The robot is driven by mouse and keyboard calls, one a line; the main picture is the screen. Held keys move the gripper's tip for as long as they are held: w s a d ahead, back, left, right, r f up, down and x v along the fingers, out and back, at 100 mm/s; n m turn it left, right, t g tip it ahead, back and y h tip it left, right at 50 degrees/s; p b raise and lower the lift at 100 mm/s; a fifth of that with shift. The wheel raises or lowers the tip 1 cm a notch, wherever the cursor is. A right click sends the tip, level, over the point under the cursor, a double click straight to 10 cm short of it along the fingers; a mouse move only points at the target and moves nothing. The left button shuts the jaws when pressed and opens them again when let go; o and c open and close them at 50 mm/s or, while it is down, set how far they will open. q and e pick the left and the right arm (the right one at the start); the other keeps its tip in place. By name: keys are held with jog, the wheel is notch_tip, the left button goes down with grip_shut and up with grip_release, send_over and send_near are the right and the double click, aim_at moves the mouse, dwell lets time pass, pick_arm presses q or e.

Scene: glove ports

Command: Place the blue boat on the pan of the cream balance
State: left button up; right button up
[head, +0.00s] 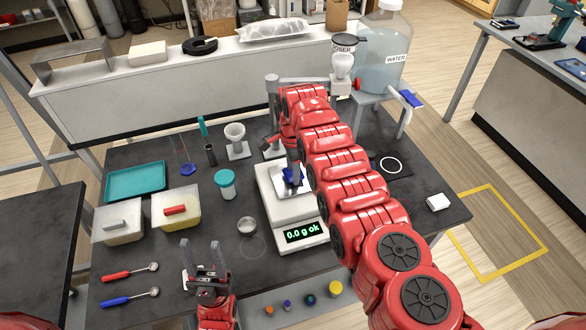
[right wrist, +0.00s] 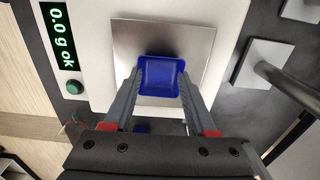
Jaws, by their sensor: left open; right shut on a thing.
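The cream balance (head: 292,212) stands mid-table with its square metal pan (head: 281,186) at the back and a display reading "0.0 g ok". My right gripper (head: 290,168) is over the pan, shut on the blue boat (head: 292,178). In the right wrist view the square blue boat (right wrist: 160,76) sits between the fingertips, within the outline of the pan (right wrist: 201,42); I cannot tell whether it touches the pan. My left gripper (head: 201,254) is open and empty over the table's front left.
A water carboy (head: 380,55) stands back right.

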jog(key=o, duration=1.3)
